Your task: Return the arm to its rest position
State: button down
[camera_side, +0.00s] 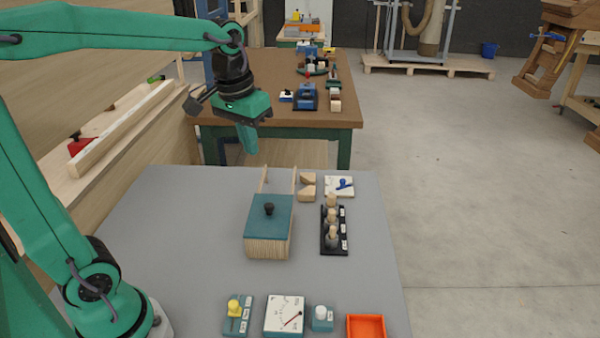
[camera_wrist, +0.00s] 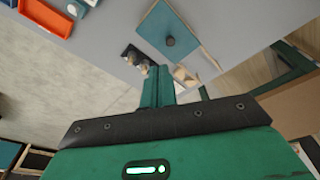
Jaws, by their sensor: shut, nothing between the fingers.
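My arm is green and reaches in from the left in the side view, stretched out high above the grey table (camera_side: 170,220). My gripper (camera_side: 249,147) points down past the table's far edge, in the air and empty. Its fingers are together. In the wrist view my gripper (camera_wrist: 157,72) also shows with its green fingers closed and nothing between them.
A wooden box with a teal lid and black knob (camera_side: 269,225) stands mid-table. To its right are wooden blocks (camera_side: 306,187) and a black rack with pegs (camera_side: 334,230). Teal devices and an orange tray (camera_side: 366,327) line the front. A brown bench (camera_side: 290,110) stands behind.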

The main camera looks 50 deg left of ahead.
jog(key=s+d+f+m+t, duration=0.1)
jog(key=s, duration=0.4)
jog(key=s+d+f+m+t, duration=0.1)
jog(key=s+d+f+t, duration=0.1)
jog(key=s, duration=0.4)
jog(key=shift+s+t, duration=0.3)
jog(key=shift+f, duration=0.1)
dwell(0.6)
